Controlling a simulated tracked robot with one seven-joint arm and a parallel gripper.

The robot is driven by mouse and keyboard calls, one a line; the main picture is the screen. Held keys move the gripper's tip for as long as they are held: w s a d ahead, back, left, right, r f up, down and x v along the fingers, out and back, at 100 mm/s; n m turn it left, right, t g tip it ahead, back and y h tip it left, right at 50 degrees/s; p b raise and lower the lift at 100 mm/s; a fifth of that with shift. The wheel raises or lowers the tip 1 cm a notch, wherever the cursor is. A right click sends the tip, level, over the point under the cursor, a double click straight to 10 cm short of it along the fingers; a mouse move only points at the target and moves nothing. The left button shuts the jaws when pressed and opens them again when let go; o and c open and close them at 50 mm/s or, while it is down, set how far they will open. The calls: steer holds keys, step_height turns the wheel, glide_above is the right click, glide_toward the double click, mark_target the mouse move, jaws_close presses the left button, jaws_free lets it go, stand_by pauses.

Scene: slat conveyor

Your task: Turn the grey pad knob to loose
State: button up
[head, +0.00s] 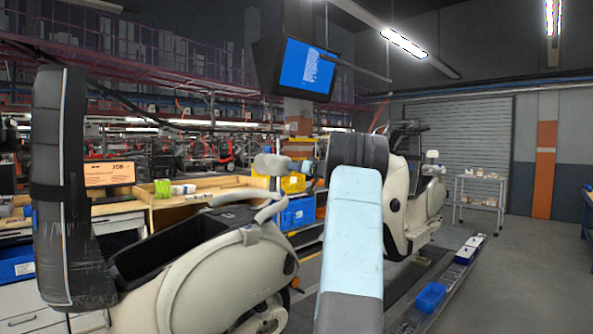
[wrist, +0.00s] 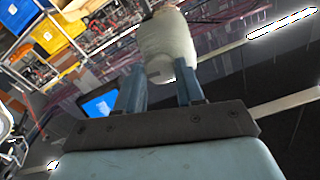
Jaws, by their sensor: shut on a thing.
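The grey pad knob (wrist: 166,45) is a pale, rounded, thick piece at the top middle of the wrist view. My gripper (wrist: 160,74) has its two blue fingers on either side of the knob's lower end and is shut on it. No pointer or marking on the knob can be made out, so its setting cannot be told.
A cream scooter body (head: 215,275) stands close at left, another (head: 400,205) behind my arm. A tall black padded post (head: 62,190) is at far left. The conveyor (head: 440,275) runs at right with a blue bin (head: 431,297). Floor at far right is clear.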

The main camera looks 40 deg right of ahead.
steer(key=shift+f, duration=0.1)
steer(key=o, duration=1)
steer(key=shift+o, duration=0.2)
steer(key=s+d, duration=0.1)
steer(key=s, duration=1.2)
steer(key=shift+s, duration=0.35)
